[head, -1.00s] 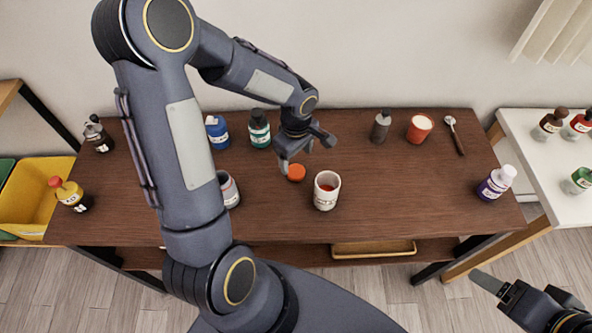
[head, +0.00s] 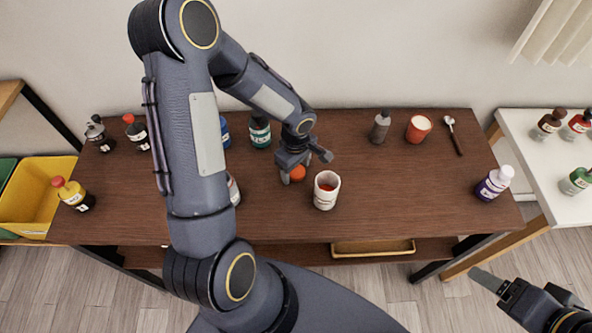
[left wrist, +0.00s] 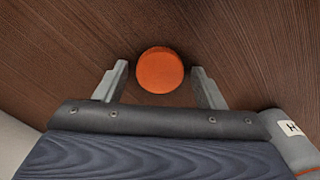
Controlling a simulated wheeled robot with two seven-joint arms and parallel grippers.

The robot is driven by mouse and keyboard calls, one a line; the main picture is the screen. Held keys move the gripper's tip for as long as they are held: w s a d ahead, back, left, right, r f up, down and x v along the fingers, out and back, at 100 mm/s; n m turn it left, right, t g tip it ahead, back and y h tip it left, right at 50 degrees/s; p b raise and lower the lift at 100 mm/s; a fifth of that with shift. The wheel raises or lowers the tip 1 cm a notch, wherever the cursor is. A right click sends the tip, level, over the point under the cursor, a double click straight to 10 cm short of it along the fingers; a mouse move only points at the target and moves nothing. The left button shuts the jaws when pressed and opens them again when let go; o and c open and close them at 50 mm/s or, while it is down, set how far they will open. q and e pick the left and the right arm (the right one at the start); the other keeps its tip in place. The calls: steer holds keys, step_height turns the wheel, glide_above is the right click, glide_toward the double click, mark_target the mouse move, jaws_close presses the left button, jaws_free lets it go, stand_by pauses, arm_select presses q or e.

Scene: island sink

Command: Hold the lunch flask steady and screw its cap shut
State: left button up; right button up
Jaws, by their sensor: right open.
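The orange cap (head: 298,173) lies on the brown table. In the left wrist view the cap (left wrist: 160,70) sits between the tips of my left gripper's fingers, with a gap on each side. My left gripper (head: 297,174) is open and low over the cap; it also shows in the left wrist view (left wrist: 159,84). The lunch flask (head: 326,190) appears to be the white, open-topped container with red contents, upright just right of the cap. Its edge with a label shows at the right of the left wrist view (left wrist: 291,133). My right gripper (head: 488,281) is open and empty, off the table's front right.
A purple bottle (head: 494,183) stands at the right edge. A teal bottle (head: 260,130) stands behind my left arm. The table's front middle right is clear.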

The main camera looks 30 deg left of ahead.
arm_select(q)
steer(key=c, duration=0.9)
steer(key=shift+r, duration=0.1)
steer(key=shift+r, duration=0.2)
step_height(320, 180, up, 2)
steer(key=shift+w+r, duration=0.1)
steer(key=s+a+r, duration=0.1)
steer(key=s+r, duration=0.2)
steer(key=s, duration=0.1)
steer(key=s+a+r+b, duration=0.1)
steer(key=s+r, duration=0.2)
steer(key=s, duration=0.2)
steer(key=s+a+r, duration=0.1)
steer(key=s+r, duration=0.3)
steer(key=s, duration=0.1)
steer(key=shift+r, duration=0.1)
arm_select(e)
steer(key=shift+f, duration=0.75)
arm_select(q)
steer(key=shift+w, duration=0.1)
arm_select(e)
steer(key=shift+o, duration=0.5)
